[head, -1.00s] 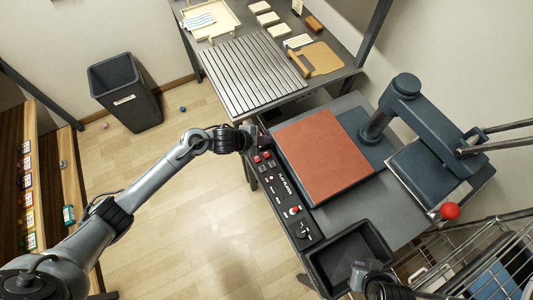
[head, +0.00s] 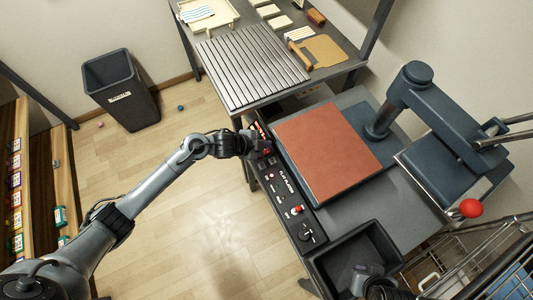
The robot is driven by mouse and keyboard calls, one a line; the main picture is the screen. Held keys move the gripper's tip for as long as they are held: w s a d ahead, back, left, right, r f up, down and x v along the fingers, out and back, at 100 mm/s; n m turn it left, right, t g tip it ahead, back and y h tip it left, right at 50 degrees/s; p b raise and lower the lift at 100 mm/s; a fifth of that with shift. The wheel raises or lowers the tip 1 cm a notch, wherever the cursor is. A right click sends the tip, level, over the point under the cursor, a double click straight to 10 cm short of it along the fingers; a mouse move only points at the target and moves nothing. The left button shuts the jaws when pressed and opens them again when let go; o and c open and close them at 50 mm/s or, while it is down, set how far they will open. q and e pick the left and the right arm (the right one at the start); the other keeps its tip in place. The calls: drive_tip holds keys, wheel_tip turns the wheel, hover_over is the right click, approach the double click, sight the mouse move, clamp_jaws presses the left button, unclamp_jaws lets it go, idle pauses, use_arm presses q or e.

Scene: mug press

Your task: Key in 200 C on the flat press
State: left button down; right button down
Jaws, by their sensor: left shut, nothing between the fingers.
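The flat press has a reddish-brown pad (head: 325,150) and a dark blue-grey swing arm with its head (head: 440,170) turned out to the right. Its black control panel (head: 290,195) runs along the left edge, with small buttons, a red knob (head: 297,210) and a dial (head: 306,233). My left gripper (head: 262,143) is shut and empty, at the upper end of the panel, and hides part of the buttons and display there. I cannot tell whether it touches a button. My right gripper (head: 362,275) is partly in view at the bottom, over the black tray; its jaws are unclear.
A black tray (head: 322,268) adjoins the panel's lower end. A slatted metal rack (head: 252,65) and a table with tiles stand behind. A wire cart (head: 470,265) is at lower right. A bin (head: 122,90) stands on the floor, which is mostly clear.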

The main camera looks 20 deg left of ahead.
sight(267, 151)
use_arm(q)
drive_tip(key=shift+f+b, duration=0.45)
drive_tip(key=shift+f, duration=0.45)
idle(0.7)
drive_tip(key=shift+f, duration=0.1)
idle(0.6)
drive_tip(key=shift+f, duration=0.1)
drive_tip(key=shift+f, duration=0.25)
drive_tip(key=shift+f+b, duration=0.15)
drive_tip(key=shift+b, duration=0.15)
idle(0.4)
